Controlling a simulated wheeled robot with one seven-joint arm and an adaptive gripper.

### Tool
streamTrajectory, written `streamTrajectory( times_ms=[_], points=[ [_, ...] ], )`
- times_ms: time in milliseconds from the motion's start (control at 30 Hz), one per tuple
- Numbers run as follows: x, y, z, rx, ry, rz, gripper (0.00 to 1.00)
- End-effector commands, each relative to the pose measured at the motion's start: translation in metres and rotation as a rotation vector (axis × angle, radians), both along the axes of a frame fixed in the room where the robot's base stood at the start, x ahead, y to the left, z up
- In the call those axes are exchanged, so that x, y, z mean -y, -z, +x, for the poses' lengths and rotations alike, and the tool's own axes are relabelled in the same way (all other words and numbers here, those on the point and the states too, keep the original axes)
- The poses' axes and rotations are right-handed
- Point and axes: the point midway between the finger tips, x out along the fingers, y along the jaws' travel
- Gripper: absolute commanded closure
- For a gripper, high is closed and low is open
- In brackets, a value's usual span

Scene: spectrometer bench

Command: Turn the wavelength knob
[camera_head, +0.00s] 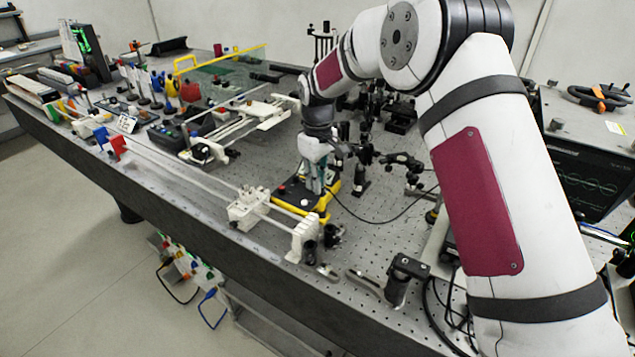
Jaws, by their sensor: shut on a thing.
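My gripper (317,188) points down at the black box with yellow edges (297,201) near the middle of the bench. Its fingers are shut at the top of the box. The wavelength knob itself is hidden by the fingers, so its turn cannot be read. A small red button (282,190) shows on the box's top, left of my gripper.
A white rail assembly (248,208) stands close in front and left of the box. Optical posts (365,155) crowd the right side, and a black cable (375,221) curves across the bench. An oscilloscope (590,170) stands far right. Perforated bench top (375,250) is partly bare in front.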

Motion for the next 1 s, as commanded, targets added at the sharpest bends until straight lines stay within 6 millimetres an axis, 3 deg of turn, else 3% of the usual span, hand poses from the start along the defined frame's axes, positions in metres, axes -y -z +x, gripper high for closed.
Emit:
streamTrajectory(
  times_ms=[1000],
  points=[
    [-0.0001,-0.0004,0.0004,0.001,0.891,0.000,1.00]
  ],
)
